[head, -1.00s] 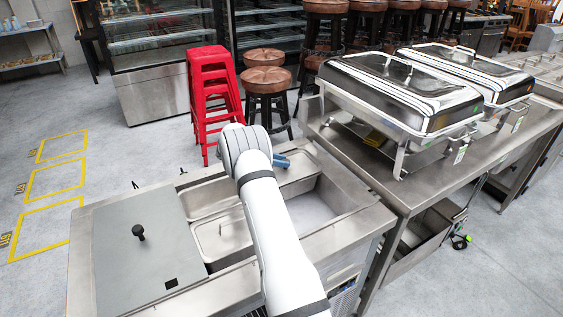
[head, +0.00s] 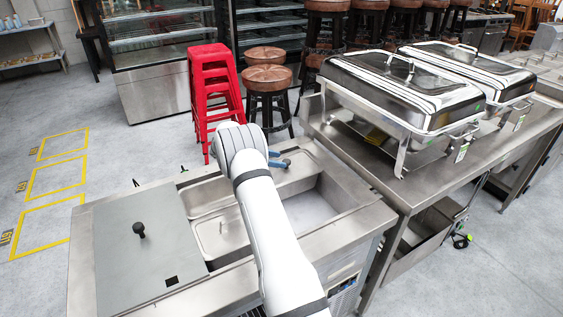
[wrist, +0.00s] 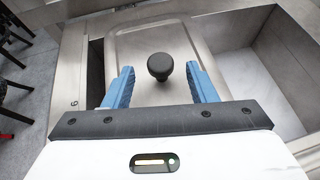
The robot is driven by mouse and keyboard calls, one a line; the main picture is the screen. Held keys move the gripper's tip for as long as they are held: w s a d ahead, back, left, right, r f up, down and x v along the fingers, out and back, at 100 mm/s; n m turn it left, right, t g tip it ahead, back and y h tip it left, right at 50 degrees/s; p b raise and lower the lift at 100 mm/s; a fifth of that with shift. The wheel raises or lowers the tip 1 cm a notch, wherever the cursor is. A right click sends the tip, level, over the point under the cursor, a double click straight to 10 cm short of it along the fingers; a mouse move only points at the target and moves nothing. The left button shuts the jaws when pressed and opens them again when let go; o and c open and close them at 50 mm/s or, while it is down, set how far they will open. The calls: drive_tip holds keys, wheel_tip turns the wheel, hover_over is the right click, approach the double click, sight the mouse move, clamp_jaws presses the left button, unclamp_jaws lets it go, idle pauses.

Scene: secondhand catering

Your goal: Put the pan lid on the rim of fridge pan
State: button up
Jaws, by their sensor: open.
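The pan lid (wrist: 135,45) is a flat metal lid with a round black knob (wrist: 159,66), seen in the wrist view. My gripper (wrist: 160,82) is open, with one blue finger on each side of the knob and a gap to both. In the head view my gripper (head: 279,159) is over the back part of the steel fridge counter, and my arm hides most of what lies under it. A metal pan or cover (head: 220,236) sits in the counter's opening left of my arm; which pan is the fridge pan I cannot tell.
A grey cover with a black knob (head: 140,260) lies on the counter's left. An open, empty well (head: 308,208) is right of my arm. Two chafing dishes (head: 400,90) stand on the steel table at right. Red stools (head: 215,95) stand behind.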

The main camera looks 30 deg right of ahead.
drive_tip(key=b+v, duration=0.1)
drive_tip(key=v, duration=0.7)
drive_tip(key=shift+w+a, duration=0.1)
drive_tip(key=shift+a, duration=0.1)
drive_tip(key=shift+a+r+b, duration=0.3)
drive_tip(key=shift+a+r, duration=0.15)
drive_tip(key=shift+a, duration=0.05)
drive_tip(key=s+a+r+m+t+y, duration=0.1)
drive_tip(key=s+a+r+m+y, duration=0.2)
drive_tip(key=s+a+r, duration=0.45)
drive_tip(key=s+a+r+m+t+y, duration=0.1)
drive_tip(key=s+a+r+m+y, duration=0.3)
drive_tip(key=s, duration=0.6)
drive_tip(key=s+a+m+t+y, duration=0.2)
drive_tip(key=s+a+m, duration=0.2)
drive_tip(key=s, duration=0.7)
drive_tip(key=s+a+m+t+y, duration=0.1)
drive_tip(key=s+a+m+y, duration=0.2)
drive_tip(key=s, duration=0.9)
drive_tip(key=a+m, duration=0.1)
drive_tip(key=a, duration=0.2)
drive_tip(key=shift+a+r+t, duration=0.2)
drive_tip(key=shift+a+t, duration=0.15)
drive_tip(key=shift+t, duration=0.05)
drive_tip(key=shift+s, duration=0.1)
